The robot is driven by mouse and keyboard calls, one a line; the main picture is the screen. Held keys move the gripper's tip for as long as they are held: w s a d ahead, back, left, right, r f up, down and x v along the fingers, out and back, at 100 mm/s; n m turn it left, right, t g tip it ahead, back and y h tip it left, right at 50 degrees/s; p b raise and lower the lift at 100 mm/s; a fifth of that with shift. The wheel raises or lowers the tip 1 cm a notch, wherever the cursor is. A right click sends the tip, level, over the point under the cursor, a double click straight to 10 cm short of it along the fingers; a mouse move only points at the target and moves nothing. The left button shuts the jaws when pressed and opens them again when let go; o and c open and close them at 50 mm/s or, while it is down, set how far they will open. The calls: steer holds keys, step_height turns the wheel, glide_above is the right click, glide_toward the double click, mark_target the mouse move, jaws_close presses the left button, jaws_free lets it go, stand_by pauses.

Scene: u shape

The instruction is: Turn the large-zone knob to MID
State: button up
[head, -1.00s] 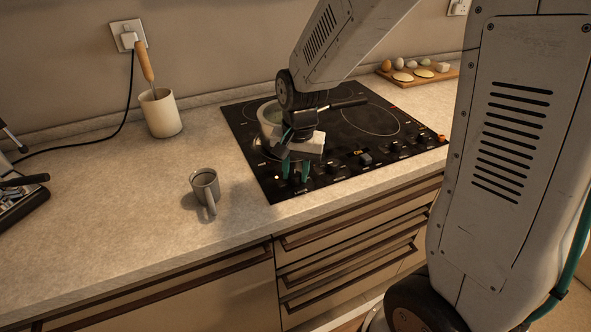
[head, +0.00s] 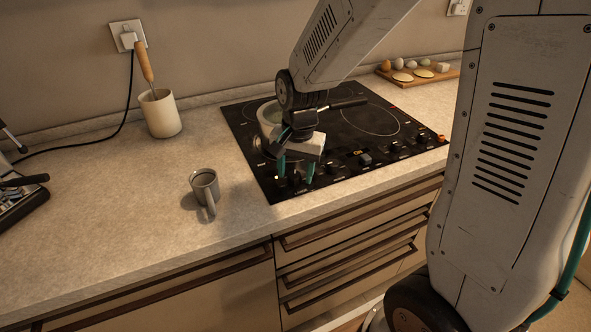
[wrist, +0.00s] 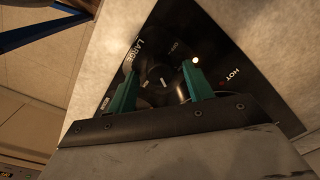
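The large-zone knob (wrist: 156,76) is a dark round knob beside the word LARGE on the black hob panel in the wrist view. A light mark shows on its face, but I cannot tell which setting it points to. My gripper (head: 295,181) is over the hob's front-left corner with its teal fingers spread. In the wrist view my gripper (wrist: 160,68) has one finger on each side of the knob, with gaps showing. The fingers partly hide the panel's markings. A small light glows near the right fingertip.
A pot (head: 268,118) stands on the hob (head: 335,137), partly behind my gripper. More knobs (head: 365,159) line the front edge to the right. A utensil crock (head: 161,115) is farther back.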

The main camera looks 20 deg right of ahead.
mark_target(299, 176)
steer(key=shift+r, duration=0.1)
steer(key=r, duration=0.7)
steer(key=shift+s+d+r, duration=0.15)
steer(key=shift+d+r, duration=0.05)
steer(key=shift+r, duration=0.1)
steer(key=shift+s+f+n, duration=0.1)
steer(key=shift+s+n, duration=0.3)
steer(key=shift+n, duration=0.1)
steer(key=s+d+r+n, duration=0.1)
steer(key=s+r+n, duration=0.2)
steer(key=s, duration=0.7)
steer(key=s+d+r+n+t, duration=0.1)
steer(key=s+r+n, duration=0.3)
steer(key=s, duration=0.7)
steer(key=shift+d+r, duration=0.25)
steer(key=shift+r, duration=0.25)
